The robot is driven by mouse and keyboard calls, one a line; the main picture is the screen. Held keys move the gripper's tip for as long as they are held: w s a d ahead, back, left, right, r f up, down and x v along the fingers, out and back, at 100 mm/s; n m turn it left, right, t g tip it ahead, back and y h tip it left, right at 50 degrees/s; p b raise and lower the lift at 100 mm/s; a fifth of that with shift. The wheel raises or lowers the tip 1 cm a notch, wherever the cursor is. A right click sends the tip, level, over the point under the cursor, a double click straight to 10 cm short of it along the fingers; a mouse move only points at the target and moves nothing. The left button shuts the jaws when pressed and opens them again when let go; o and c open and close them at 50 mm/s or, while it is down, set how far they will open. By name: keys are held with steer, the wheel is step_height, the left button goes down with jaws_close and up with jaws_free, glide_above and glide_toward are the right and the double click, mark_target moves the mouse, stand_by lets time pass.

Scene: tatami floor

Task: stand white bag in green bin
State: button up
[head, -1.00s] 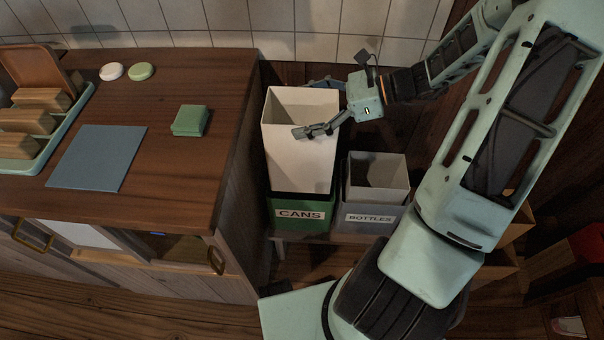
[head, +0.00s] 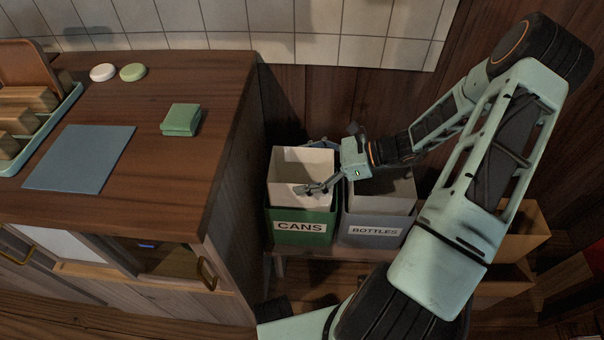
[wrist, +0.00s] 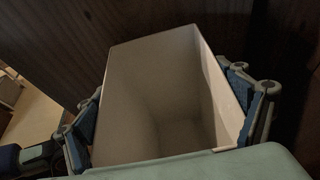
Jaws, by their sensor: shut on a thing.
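The white bag (head: 297,165) stands upright inside the green bin (head: 301,236) labelled CANS, in the head view. Only its upper part shows above the bin's rim; the rest is hidden by the bin's front wall. My gripper (head: 318,184) is at the bag's top, shut on it. In the wrist view the open, empty-looking white bag (wrist: 160,90) sits between my two blue-padded fingers (wrist: 168,118), one on each side. The bag's bottom contact with the bin cannot be seen.
A grey bin (head: 374,229) labelled BOTTLES stands close on the right. A wooden counter (head: 190,75) with a green box (head: 181,120) and a blue mat (head: 80,158) is on the left. A wood wall (head: 315,98) is behind.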

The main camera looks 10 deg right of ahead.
steer(key=shift+f, duration=0.85)
steer(key=shift+f+b, duration=0.3)
steer(key=shift+f, duration=0.2)
steer(key=o, duration=1)
steer(key=shift+s+f, duration=0.1)
steer(key=shift+o, duration=0.2)
steer(key=r+p+v, duration=0.1)
steer(key=p+v, duration=0.2)
steer(key=v, duration=0.9)
steer(key=shift+r, duration=0.25)
